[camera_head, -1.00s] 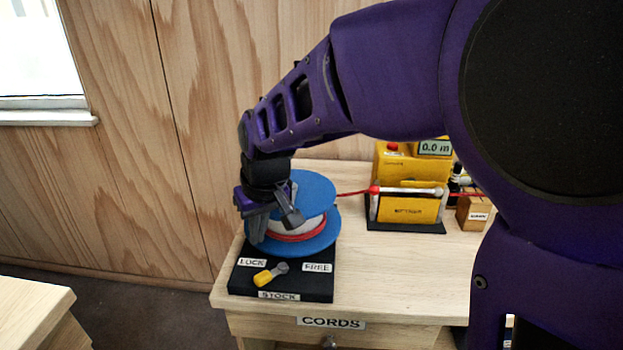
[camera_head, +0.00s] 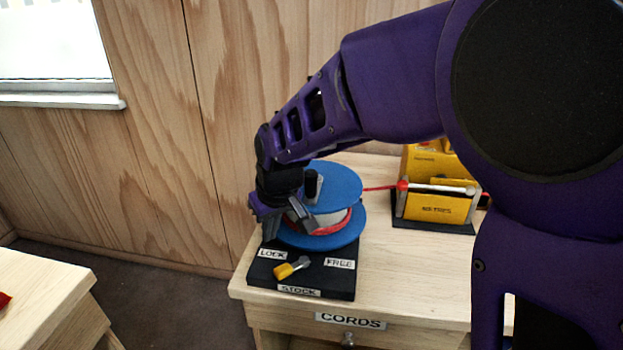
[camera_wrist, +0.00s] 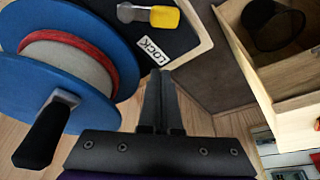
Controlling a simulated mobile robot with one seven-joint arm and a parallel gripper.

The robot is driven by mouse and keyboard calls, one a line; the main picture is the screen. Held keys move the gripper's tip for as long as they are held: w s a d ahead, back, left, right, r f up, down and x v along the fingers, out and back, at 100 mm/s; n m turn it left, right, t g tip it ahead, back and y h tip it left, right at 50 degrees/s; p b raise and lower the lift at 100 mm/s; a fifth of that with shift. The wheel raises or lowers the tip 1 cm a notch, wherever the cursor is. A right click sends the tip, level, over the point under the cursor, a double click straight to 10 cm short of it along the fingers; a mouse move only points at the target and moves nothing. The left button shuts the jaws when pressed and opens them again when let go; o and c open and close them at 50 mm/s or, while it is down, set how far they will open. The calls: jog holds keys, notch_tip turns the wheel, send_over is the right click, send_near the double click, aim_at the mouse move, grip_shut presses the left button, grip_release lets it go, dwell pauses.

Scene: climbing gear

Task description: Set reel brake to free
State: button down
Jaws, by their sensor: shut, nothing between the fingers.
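The brake lever (camera_head: 285,271) has a yellow grip and a grey arm, on the black reel base (camera_head: 335,283). Its yellow end points to the left and front, on the side of the LOCK label (camera_head: 272,254). The FREE label (camera_head: 339,263) is at the right and STOCK is at the front. The blue reel (camera_head: 335,186) with red cord stands behind the lever. My gripper (camera_head: 285,228) is shut and empty at the reel's left side, behind and above the lever. In the wrist view, my fingertips (camera_wrist: 160,78) point toward the LOCK label, with the lever (camera_wrist: 150,15) beyond.
The reel's black crank knob (camera_head: 313,184) stands up close to my gripper. A red cord runs right to a yellow device on a stand (camera_head: 435,207). Another wooden surface (camera_head: 40,285) is at the left, across a gap. The tabletop right of the base is clear.

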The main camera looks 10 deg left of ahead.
aim_at(292, 267)
jog(key=x, duration=0.5)
jog(key=shift+f+b, duration=0.3)
jog(key=shift+s+d+r, duration=0.25)
jog(key=shift+s+d, duration=1.1)
jog(key=shift+s+d+n, duration=0.1)
jog(key=shift+n, duration=0.2)
